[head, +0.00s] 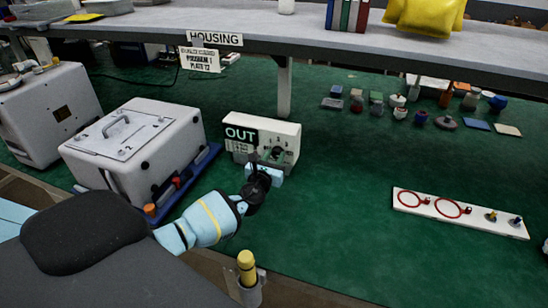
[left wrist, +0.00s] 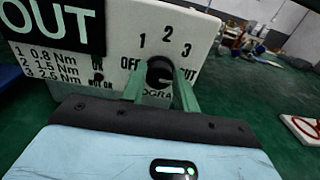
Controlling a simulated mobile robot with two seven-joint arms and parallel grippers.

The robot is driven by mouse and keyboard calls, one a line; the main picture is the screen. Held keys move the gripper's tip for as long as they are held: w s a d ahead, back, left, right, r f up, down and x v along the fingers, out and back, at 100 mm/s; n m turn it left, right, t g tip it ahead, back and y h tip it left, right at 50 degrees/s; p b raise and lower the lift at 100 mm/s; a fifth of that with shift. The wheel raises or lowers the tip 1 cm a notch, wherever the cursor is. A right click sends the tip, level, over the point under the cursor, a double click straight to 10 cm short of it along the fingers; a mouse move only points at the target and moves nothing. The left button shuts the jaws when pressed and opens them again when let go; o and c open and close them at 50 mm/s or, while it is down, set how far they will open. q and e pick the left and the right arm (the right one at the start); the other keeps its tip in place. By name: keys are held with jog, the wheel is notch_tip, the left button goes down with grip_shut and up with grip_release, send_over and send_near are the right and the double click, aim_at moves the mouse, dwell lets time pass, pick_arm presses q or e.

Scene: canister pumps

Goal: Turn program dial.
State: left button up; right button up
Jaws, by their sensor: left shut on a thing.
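The white control box (head: 288,131) stands on the green mat, with a black "OUT" label at its upper left. The program dial (left wrist: 159,70) is a dark round knob on the box's front, ringed by the marks OFF, 1, 2 and 3; which mark it points to is hard to tell. My left gripper (head: 266,157) reaches the box's front from below. In the left wrist view its two green fingers (left wrist: 160,84) are shut on the dial, one on each side. In the head view the dial is partly hidden by the gripper. My right gripper is not in view.
A white cased unit (head: 150,152) stands left of the box on a blue base. A white strip with red rings (head: 460,211) lies at the right. Several small parts (head: 420,118) lie at the back right under the grey shelf (head: 330,38).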

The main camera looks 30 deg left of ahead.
pick_arm(q)
jog(key=o, duration=1)
jog(key=shift+c, duration=0.2)
jog(key=shift+s+d, duration=0.15)
jog(key=shift+s, duration=0.25)
jog(key=p+v, duration=0.1)
jog(key=v, duration=0.6)
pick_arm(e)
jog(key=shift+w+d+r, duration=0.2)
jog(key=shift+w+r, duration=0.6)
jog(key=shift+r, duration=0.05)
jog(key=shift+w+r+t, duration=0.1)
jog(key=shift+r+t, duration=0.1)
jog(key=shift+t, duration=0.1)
